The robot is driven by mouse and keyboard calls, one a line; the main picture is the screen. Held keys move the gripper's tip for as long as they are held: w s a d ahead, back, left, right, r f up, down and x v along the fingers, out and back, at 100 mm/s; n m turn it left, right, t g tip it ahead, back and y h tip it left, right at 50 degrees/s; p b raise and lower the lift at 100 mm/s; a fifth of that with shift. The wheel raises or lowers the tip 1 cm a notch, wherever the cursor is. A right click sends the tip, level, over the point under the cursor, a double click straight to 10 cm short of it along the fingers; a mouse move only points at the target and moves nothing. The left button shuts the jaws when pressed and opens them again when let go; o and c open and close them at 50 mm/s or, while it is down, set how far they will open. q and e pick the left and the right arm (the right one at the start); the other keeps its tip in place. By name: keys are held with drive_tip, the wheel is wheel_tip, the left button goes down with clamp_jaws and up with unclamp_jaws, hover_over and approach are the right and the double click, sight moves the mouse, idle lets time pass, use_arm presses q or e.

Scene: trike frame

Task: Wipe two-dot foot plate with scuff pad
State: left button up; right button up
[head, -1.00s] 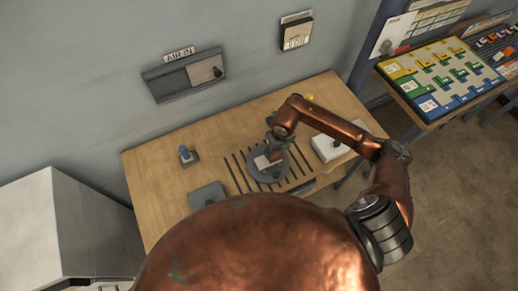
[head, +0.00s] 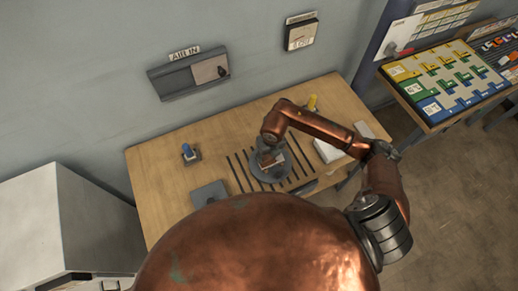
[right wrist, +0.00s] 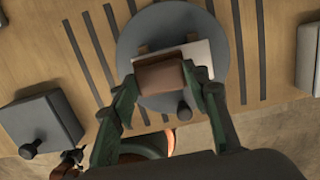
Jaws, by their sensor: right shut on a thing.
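My right gripper (head: 269,158) is over a round grey disc (head: 259,174) on the wooden workbench. In the right wrist view its green fingers are shut on a brown block, the scuff pad (right wrist: 160,77). A pale flat plate (right wrist: 201,53) lies on the disc (right wrist: 142,30) beneath the pad, and the pad covers part of it. I cannot tell if pad and plate touch. No dots show on the plate, so I cannot confirm it is the two-dot foot plate. A dark knob (right wrist: 184,109) stands near the disc's front.
Dark slots (head: 238,173) run across the bench around the disc. A grey box (right wrist: 40,122) with a knob is to the left. A blue-topped item (head: 187,151) stands at the back left; a white box (head: 327,150) and a yellow item (head: 312,102) are at the right.

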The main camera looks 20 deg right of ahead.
drive_tip(key=a, duration=0.3)
drive_tip(key=shift+s+a, duration=0.1)
drive_tip(key=shift+a+r+p, duration=0.1)
drive_tip(key=shift+r+p, duration=0.2)
drive_tip(key=shift+p, duration=0.05)
wheel_tip(320, 180, up, 2)
drive_tip(key=shift+p, duration=0.3)
wheel_tip(320, 180, up, 6)
drive_tip(key=p, duration=0.3)
drive_tip(key=shift+f, duration=0.25)
